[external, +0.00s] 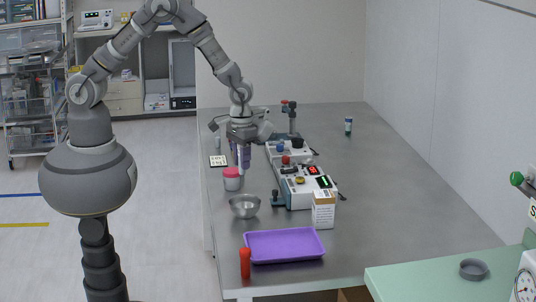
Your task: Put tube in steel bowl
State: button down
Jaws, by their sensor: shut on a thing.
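The steel bowl (244,206) stands upright on the metal table. My gripper (241,150) points down above the table, behind the bowl in the picture and higher up. It is shut on a slim pale tube (240,163), which hangs roughly upright below it, apart from the bowl. The tube's upper end is hidden by the gripper. I see no tube in the part of the bowl that shows.
A white jar with a red-pink lid (232,179) stands close behind the bowl. A lab device (300,188) and a white box (324,212) are to the right. A purple tray (284,245) and a red bottle (245,263) are in front. The table's right side is mostly clear.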

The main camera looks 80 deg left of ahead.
jog(key=shift+w+d+r, duration=0.25)
jog(key=shift+d+r, duration=0.05)
jog(key=shift+d, duration=0.2)
notch_tip(320, 180, down, 11)
jog(key=b, duration=0.7)
jog(key=shift+b, duration=0.3)
jog(key=c, duration=0.8)
grip_release()
